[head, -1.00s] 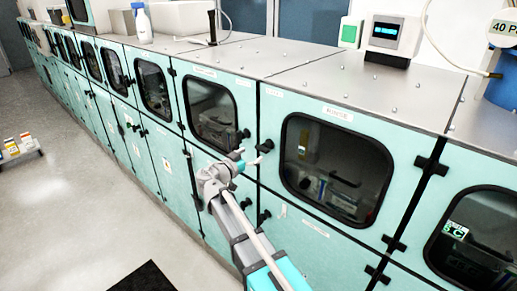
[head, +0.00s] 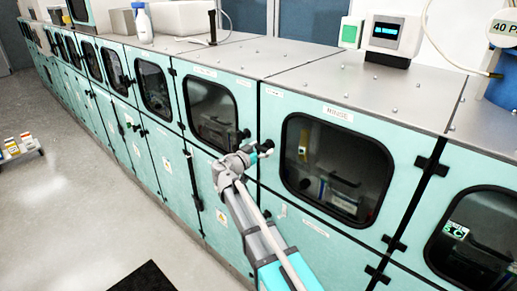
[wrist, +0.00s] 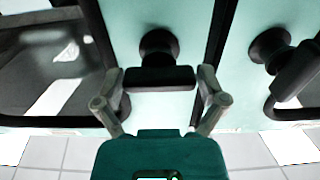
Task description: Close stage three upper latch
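A black latch handle (wrist: 160,78) on a knob stands out from a pale teal panel in the wrist view. Its bar lies crosswise. My gripper (wrist: 160,82) is open, with one grey finger on each side of the bar and small gaps between. In the head view my gripper (head: 262,149) is at the door seam left of the door labelled RINSE, close to the latch (head: 268,144) there, and partly hides it. A second black latch (wrist: 285,62) is across the dark seam in the wrist view. I cannot read a stage number.
The RINSE door has a large dark window (head: 336,170); the door to its left has another window (head: 211,113). A lower latch (head: 264,216) sits below my gripper. A display unit (head: 392,38) and a white bottle (head: 143,24) stand on the metal top.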

